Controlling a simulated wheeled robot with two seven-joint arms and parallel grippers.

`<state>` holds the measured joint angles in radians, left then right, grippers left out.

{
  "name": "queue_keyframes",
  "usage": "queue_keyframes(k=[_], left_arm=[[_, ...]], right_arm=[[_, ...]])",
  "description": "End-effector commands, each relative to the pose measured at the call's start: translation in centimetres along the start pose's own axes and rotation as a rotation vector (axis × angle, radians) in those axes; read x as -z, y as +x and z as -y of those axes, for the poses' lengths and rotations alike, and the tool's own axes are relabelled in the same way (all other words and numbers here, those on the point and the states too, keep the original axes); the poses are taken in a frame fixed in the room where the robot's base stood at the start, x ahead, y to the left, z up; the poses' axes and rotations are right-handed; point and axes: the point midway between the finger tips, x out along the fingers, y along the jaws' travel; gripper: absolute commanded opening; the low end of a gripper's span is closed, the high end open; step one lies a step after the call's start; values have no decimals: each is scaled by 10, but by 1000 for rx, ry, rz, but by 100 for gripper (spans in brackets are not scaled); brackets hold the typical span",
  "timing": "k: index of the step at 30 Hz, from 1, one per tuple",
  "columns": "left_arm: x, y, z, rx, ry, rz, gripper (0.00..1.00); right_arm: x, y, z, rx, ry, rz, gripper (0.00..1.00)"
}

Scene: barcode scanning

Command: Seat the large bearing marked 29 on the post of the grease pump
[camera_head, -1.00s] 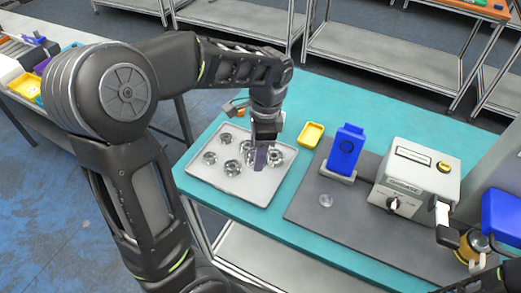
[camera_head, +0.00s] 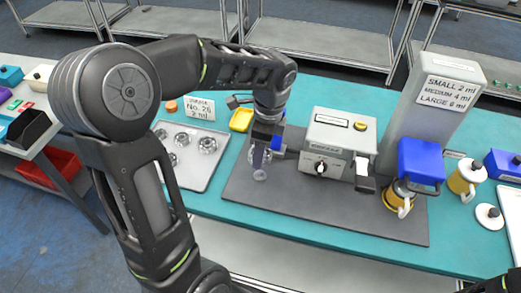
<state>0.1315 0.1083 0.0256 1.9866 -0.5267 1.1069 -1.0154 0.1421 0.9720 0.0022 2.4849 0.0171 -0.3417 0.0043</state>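My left gripper (camera_head: 263,143) reaches down in front of the blue stand-up device on the dark mat. A silver bearing (camera_head: 261,155) shows at its fingertips, apparently pinched between them and held above a small clear disc on the mat. The number on the bearing cannot be read. A grey column (camera_head: 432,105) with a volume sign (small 2, medium 4, large 6 ml) stands at the right, with a blue box (camera_head: 421,163) and a yellow jug (camera_head: 397,194) at its front; this looks like the grease pump. Its post is not clearly seen. My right gripper is not in view.
A pale tray (camera_head: 205,179) with several bearings lies at the left, a card reading about 2 ml (camera_head: 200,108) behind it. A grey box with a knob (camera_head: 331,143) stands mid-table.

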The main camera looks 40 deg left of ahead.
Motion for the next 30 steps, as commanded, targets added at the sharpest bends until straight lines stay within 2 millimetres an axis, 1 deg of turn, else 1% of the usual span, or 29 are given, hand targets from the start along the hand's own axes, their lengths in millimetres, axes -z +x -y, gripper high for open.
queue_keyframes(k=[8,14,21,25,30], left_arm=[[1,3,0,0,-2,0,1],[2,17,0,0,-2,0,1],[5,40,0,0,-2,0,1],[6,48,0,-1,-2,0,1],[6,51,0,-1,-3,0,1]], right_arm=[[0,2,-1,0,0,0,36],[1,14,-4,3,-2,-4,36],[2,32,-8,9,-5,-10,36],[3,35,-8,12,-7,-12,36],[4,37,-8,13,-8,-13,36]])
